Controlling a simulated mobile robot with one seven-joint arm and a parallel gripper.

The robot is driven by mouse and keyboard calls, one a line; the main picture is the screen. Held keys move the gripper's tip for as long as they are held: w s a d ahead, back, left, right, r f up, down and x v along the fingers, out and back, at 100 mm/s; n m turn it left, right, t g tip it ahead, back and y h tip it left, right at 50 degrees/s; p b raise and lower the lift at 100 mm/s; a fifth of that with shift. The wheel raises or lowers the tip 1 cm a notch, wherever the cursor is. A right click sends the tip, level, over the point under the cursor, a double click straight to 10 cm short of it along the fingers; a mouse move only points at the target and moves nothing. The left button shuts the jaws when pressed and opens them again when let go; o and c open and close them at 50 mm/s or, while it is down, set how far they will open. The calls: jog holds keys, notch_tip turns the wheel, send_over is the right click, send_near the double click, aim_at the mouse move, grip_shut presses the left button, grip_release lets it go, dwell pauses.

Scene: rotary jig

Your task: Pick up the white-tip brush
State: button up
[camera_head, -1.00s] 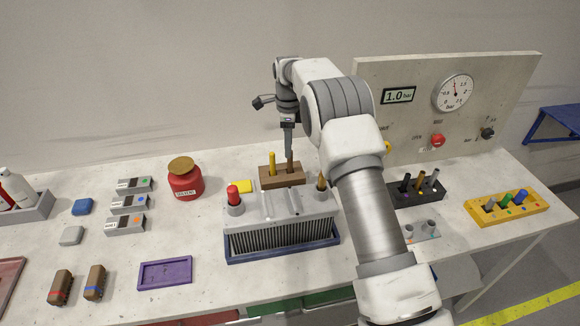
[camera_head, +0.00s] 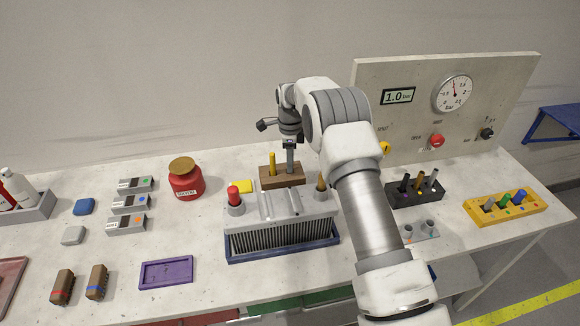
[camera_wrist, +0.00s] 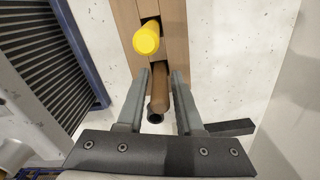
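A brown wooden block (camera_head: 267,183) stands behind the finned metal unit and holds two upright handles. One is a yellow handle (camera_head: 272,163), also in the wrist view (camera_wrist: 147,39). The other is a brown handle (camera_wrist: 158,92) with a dark end. No white tip shows on either; their lower ends are hidden in the block. My gripper (camera_head: 290,170) points down over the block's right part. In the wrist view my gripper (camera_wrist: 160,76) is open, with one finger on each side of the brown handle. Small gaps seem to show beside the handle.
The finned unit (camera_head: 283,238) carries a red-topped handle (camera_head: 233,195) and a brown handle (camera_head: 321,182). A red jar (camera_head: 185,182) stands left of the block. A black rack (camera_head: 415,195) and a yellow rack (camera_head: 507,207) stand right. The gauge panel (camera_head: 420,120) rises behind.

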grip_shut()
